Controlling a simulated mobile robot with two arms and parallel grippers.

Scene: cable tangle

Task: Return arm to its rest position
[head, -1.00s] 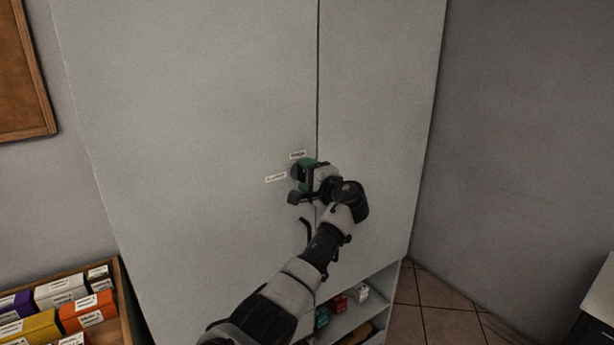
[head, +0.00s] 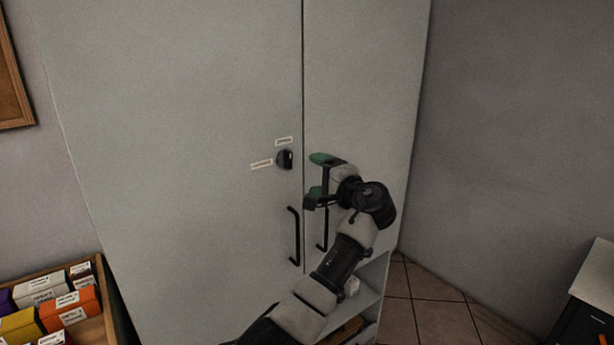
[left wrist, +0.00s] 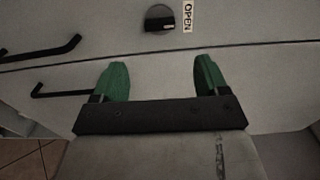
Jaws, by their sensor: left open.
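My left gripper (head: 320,175) is in front of the right door of the grey cabinet (head: 180,90), to the right of the black knob (head: 285,159). It is open and empty, with green fingertips apart in the left wrist view (left wrist: 160,82). The knob (left wrist: 159,18) shows beyond the fingers there, apart from them, next to a label reading OPEN (left wrist: 187,16). Two black door handles hang below the knob, the left one (head: 293,236) in clear view and the right one (head: 322,235) partly behind my arm. Both doors look shut. My right gripper is not in view.
An open shelf (head: 370,292) lies below the doors, partly hidden by my arm. A wooden tray of coloured boxes (head: 110,318) stands at the lower left. A dark cabinet with a pale top (head: 597,270) is at the right edge. Tiled floor (head: 425,300) shows between.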

